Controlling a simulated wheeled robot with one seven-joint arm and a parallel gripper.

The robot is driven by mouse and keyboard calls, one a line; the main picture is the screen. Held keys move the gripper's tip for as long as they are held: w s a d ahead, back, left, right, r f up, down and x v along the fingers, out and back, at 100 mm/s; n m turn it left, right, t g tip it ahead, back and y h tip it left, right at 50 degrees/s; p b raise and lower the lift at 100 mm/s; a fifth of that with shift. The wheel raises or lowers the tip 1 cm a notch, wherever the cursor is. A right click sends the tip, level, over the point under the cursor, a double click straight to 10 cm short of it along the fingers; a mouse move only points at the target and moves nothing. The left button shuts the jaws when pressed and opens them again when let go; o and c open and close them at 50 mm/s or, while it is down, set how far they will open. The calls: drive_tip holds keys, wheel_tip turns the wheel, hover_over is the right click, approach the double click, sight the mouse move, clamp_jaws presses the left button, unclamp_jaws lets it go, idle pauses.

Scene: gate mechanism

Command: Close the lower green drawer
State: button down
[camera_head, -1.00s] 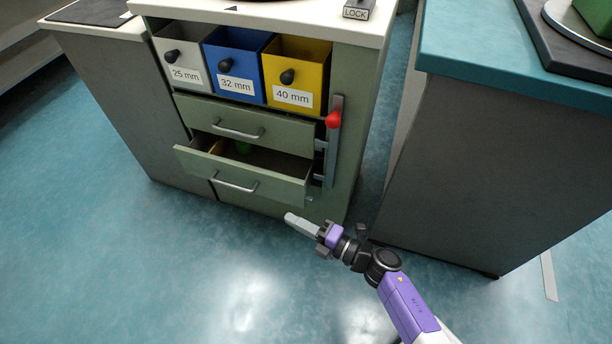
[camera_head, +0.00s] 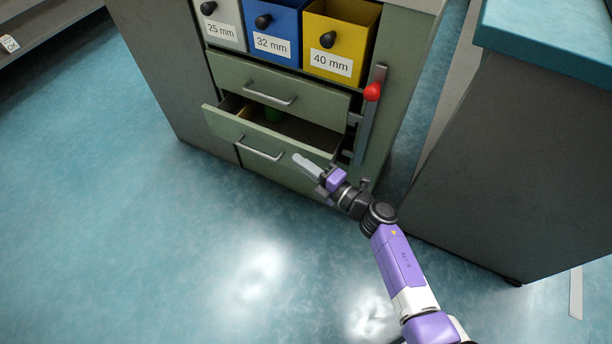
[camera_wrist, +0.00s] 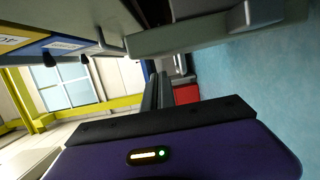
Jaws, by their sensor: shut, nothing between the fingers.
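The lower green drawer (camera_head: 225,124) is pulled out of the cabinet, with its inside showing and a green item in it. Its front carries a metal bar handle (camera_head: 259,148). The upper green drawer (camera_head: 310,95) above it looks nearly flush. My gripper (camera_head: 296,157) is shut and empty, with its fingertips just in front of the right part of the lower drawer's front. I cannot tell whether they touch it. In the wrist view the shut fingers (camera_wrist: 155,90) point toward a green panel and a grey handle; which drawer this is I cannot tell.
A metal lever with a red knob (camera_head: 372,92) stands at the cabinet's right edge. Grey, blue (camera_head: 270,30) and yellow bins sit above the drawers. A grey cabinet with a teal top (camera_head: 550,35) stands at right. The floor in front is clear.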

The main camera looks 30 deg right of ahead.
sight(318, 151)
drive_tip(key=shift+w+d, duration=0.5)
drive_tip(key=shift+d, duration=0.15)
drive_tip(key=w+d, duration=0.1)
drive_tip(key=d, duration=0.1)
drive_tip(key=w+d, duration=0.1)
drive_tip(key=shift+w+d+b, duration=0.35)
drive_tip(key=shift+b, duration=0.05)
